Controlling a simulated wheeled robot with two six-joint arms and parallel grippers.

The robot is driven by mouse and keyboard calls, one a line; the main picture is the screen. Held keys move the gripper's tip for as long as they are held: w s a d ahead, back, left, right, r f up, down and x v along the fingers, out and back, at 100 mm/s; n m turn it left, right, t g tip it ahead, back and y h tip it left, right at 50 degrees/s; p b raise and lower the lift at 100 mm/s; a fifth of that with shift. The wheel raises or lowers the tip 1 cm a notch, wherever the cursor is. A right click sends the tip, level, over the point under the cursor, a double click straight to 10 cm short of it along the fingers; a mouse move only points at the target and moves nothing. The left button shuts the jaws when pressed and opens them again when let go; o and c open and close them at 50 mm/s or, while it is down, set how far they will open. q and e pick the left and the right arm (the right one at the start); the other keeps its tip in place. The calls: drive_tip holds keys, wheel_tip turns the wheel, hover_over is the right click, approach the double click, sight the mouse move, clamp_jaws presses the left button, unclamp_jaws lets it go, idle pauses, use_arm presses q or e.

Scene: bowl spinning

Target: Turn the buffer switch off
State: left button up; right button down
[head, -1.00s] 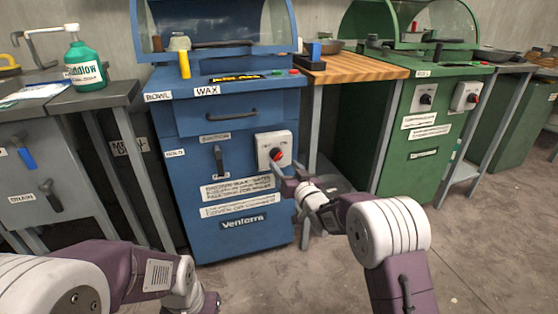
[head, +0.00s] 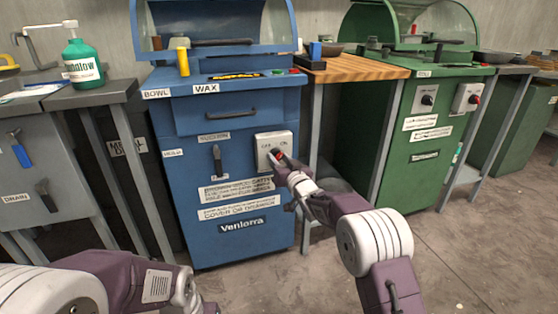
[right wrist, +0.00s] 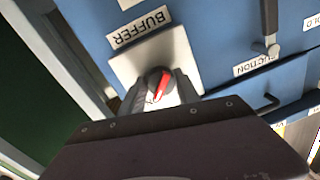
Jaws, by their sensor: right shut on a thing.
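The buffer switch is a red-handled rotary knob (right wrist: 160,85) on a pale plate (head: 265,143) on the front of the blue machine. The plate is marked OFF on its left and ON on its right. The fingers partly cover the knob and plate in the head view. My left arm shows at the bottom left, but its fingers are out of view.
A suction lever (head: 217,160) is left of the switch on the blue machine (head: 210,250). A drawer with a dark handle (head: 232,114) is above. A green machine (head: 430,180) stands at right, beyond a wood-topped table (head: 355,68). Floor in front is clear.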

drive_tip(key=n+p, duration=0.1)
drive_tip(key=n, duration=0.2)
drive_tip(key=shift+r+n, duration=0.1)
drive_tip(key=shift+n, duration=0.2)
drive_tip(key=n, duration=0.4)
drive_tip(key=shift+d+h, duration=0.1)
drive_tip(key=shift+h, duration=0.2)
drive_tip(key=n, duration=0.4)
drive_tip(key=shift+n, duration=0.3)
drive_tip(key=shift+n+h+b, duration=0.4)
drive_tip(key=shift+n+b, duration=0.55)
drive_tip(key=shift+n, duration=1.45)
drive_tip(key=shift+r, duration=0.1)
drive_tip(key=c, duration=0.9)
unclamp_jaws()
drive_tip(key=shift+r, duration=0.1)
